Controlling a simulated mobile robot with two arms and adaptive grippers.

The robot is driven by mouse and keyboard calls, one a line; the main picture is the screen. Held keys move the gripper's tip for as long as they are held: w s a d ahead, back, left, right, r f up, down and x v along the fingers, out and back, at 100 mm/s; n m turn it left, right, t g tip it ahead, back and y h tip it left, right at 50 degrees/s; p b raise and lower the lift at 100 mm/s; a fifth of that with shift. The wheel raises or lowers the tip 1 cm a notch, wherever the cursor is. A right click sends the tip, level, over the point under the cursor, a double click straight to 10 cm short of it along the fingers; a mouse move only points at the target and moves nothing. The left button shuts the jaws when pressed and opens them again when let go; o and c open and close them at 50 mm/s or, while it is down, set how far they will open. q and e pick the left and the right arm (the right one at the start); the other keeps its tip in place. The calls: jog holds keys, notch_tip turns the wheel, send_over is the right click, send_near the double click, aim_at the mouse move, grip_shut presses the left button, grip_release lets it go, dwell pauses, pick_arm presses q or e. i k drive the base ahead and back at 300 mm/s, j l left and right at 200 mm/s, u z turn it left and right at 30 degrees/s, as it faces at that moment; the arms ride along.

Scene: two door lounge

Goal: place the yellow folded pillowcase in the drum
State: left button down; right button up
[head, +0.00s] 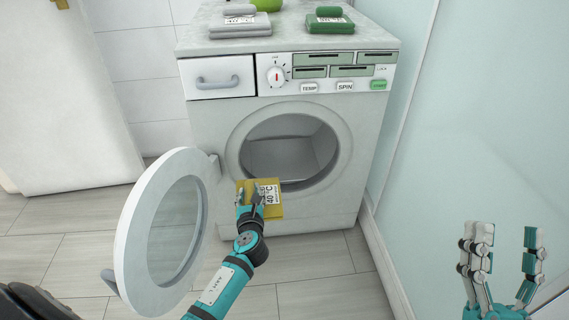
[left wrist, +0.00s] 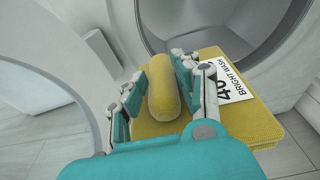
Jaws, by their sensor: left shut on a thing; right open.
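The yellow folded pillowcase (head: 272,209) has a white label reading 40 °C and a raised yellow roll on top. My left gripper (head: 251,196) is shut on this roll, which also shows between the fingers in the left wrist view (left wrist: 164,90). The pillowcase is in front of the lower part of the washing machine's round opening. The drum (head: 285,155) is seen through that opening and looks empty, though the pillowcase hides its lower front edge. My right gripper (head: 506,252) is open and empty at the lower right, far from the machine.
The round machine door (head: 135,235) stands open on the left, close to my left arm. Folded grey (head: 240,27) and green (head: 329,24) cloths lie on the machine top (head: 290,38), with a light green object (head: 267,5) behind. A pale wall (head: 480,120) stands at right.

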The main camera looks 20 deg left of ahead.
aim_at(286, 166)
jog(key=i+j, duration=0.1)
jog(key=i, duration=0.4)
jog(key=i+j, duration=0.15)
jog(key=i, duration=0.35)
